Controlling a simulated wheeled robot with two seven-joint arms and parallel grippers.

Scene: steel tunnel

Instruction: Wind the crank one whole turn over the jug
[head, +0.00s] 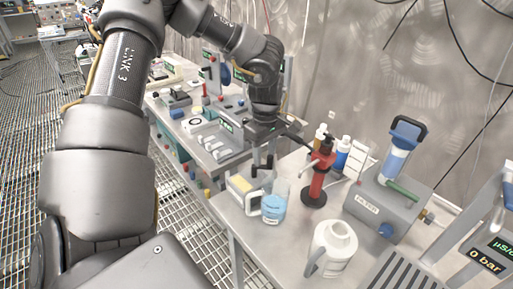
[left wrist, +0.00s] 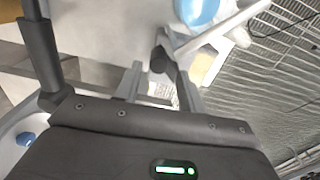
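A white jug (head: 343,243) with a side handle stands upright at the bench's front. A red upright device (head: 319,180) with a black top and side rods stands behind it; I cannot tell for sure that it carries the crank. My left gripper (head: 262,166) points down, fingers apart, behind and left of a clear beaker of blue liquid (head: 273,207). In the left wrist view, a dark knob (left wrist: 159,61) at the end of a pale rod (left wrist: 220,30) shows between or just beyond the fingers, with gaps beside it; contact is unclear. My right gripper is out of view.
A grey box (head: 385,208) with a blue cylinder stands at the right. Small bottles (head: 342,150) stand behind the red device. A yellow-and-white block (head: 243,190) sits beside the beaker. Instruments fill the bench at the left. A slatted tray (head: 398,270) lies at the front right.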

